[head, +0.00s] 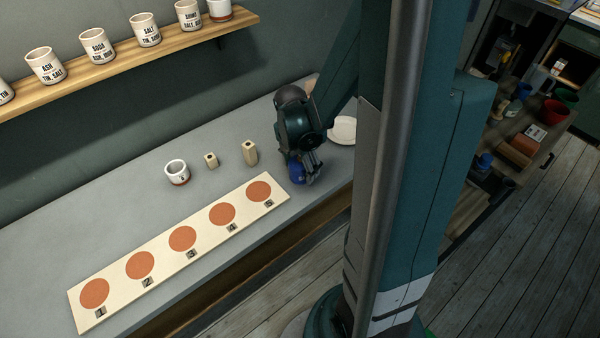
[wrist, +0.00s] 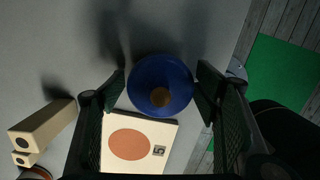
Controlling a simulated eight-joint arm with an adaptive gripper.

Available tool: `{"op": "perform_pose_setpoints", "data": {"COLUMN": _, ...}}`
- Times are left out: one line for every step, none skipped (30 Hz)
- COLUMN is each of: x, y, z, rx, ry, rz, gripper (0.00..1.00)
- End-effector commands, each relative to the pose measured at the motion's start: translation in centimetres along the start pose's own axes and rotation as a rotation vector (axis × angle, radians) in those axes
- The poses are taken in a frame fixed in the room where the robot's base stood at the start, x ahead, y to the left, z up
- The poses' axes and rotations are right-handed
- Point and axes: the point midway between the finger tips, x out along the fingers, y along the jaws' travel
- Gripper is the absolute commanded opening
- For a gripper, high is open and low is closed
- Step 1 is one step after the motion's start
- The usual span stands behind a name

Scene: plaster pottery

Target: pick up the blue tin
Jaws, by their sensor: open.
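The blue tin (wrist: 160,72) shows from above in the wrist view, a round blue thing with a small brown circle near its centre. My gripper (wrist: 160,82) is open, with one finger on each side of the tin; I cannot tell whether they touch it. In the head view my gripper (head: 303,172) points down over the tin (head: 297,174) on the grey bench, and mostly hides it. The tin stands just beyond the spot marked 5 on the pale board (head: 207,241).
Two pale wooden blocks (head: 250,153) (head: 211,160) and a white cup (head: 177,172) stand left of my gripper. A white bowl (head: 343,130) is behind it to the right. The board has several numbered orange circles. A shelf of labelled cups (head: 145,30) hangs on the wall.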

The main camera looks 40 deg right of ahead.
Motion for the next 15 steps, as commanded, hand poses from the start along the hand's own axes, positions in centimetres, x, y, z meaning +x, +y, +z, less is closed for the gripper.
{"op": "perform_pose_setpoints", "data": {"x": 0.6, "y": 0.0, "z": 0.0, "rx": 0.000, "ry": 0.000, "rz": 0.000, "gripper": 0.62}}
{"op": "perform_pose_setpoints", "data": {"x": 0.8, "y": 0.0, "z": 0.0, "rx": 0.000, "ry": 0.000, "rz": 0.000, "gripper": 0.62}}
{"op": "perform_pose_setpoints", "data": {"x": 1.0, "y": 0.0, "z": 0.0, "rx": 0.000, "ry": 0.000, "rz": 0.000, "gripper": 0.62}}
{"op": "perform_pose_setpoints", "data": {"x": 1.2, "y": 0.0, "z": 0.0, "rx": 0.000, "ry": 0.000, "rz": 0.000, "gripper": 0.62}}
{"op": "perform_pose_setpoints", "data": {"x": 1.3, "y": 0.0, "z": 0.0, "rx": 0.000, "ry": 0.000, "rz": 0.000, "gripper": 0.62}}
{"op": "perform_pose_setpoints", "data": {"x": 1.5, "y": 0.0, "z": 0.0, "rx": 0.000, "ry": 0.000, "rz": 0.000, "gripper": 0.62}}
{"op": "perform_pose_setpoints", "data": {"x": 1.6, "y": 0.0, "z": 0.0, "rx": 0.000, "ry": 0.000, "rz": 0.000, "gripper": 0.62}}
{"op": "perform_pose_setpoints", "data": {"x": 1.6, "y": 0.0, "z": 0.0, "rx": 0.000, "ry": 0.000, "rz": 0.000, "gripper": 0.62}}
{"op": "perform_pose_setpoints", "data": {"x": 1.7, "y": 0.0, "z": 0.0, "rx": 0.000, "ry": 0.000, "rz": 0.000, "gripper": 0.62}}
{"op": "perform_pose_setpoints", "data": {"x": 1.7, "y": 0.0, "z": 0.0, "rx": 0.000, "ry": 0.000, "rz": 0.000, "gripper": 0.62}}
{"op": "perform_pose_setpoints", "data": {"x": 1.7, "y": 0.0, "z": 0.0, "rx": 0.000, "ry": 0.000, "rz": 0.000, "gripper": 0.62}}
{"op": "perform_pose_setpoints", "data": {"x": 1.7, "y": 0.0, "z": 0.0, "rx": 0.000, "ry": 0.000, "rz": 0.000, "gripper": 0.62}}
{"op": "perform_pose_setpoints", "data": {"x": 1.7, "y": 0.0, "z": 0.0, "rx": 0.000, "ry": 0.000, "rz": 0.000, "gripper": 0.62}}
{"op": "perform_pose_setpoints", "data": {"x": 1.7, "y": 0.0, "z": 0.0, "rx": 0.000, "ry": 0.000, "rz": 0.000, "gripper": 0.62}}
{"op": "perform_pose_setpoints", "data": {"x": 1.7, "y": 0.0, "z": 0.0, "rx": 0.000, "ry": 0.000, "rz": 0.000, "gripper": 0.62}}
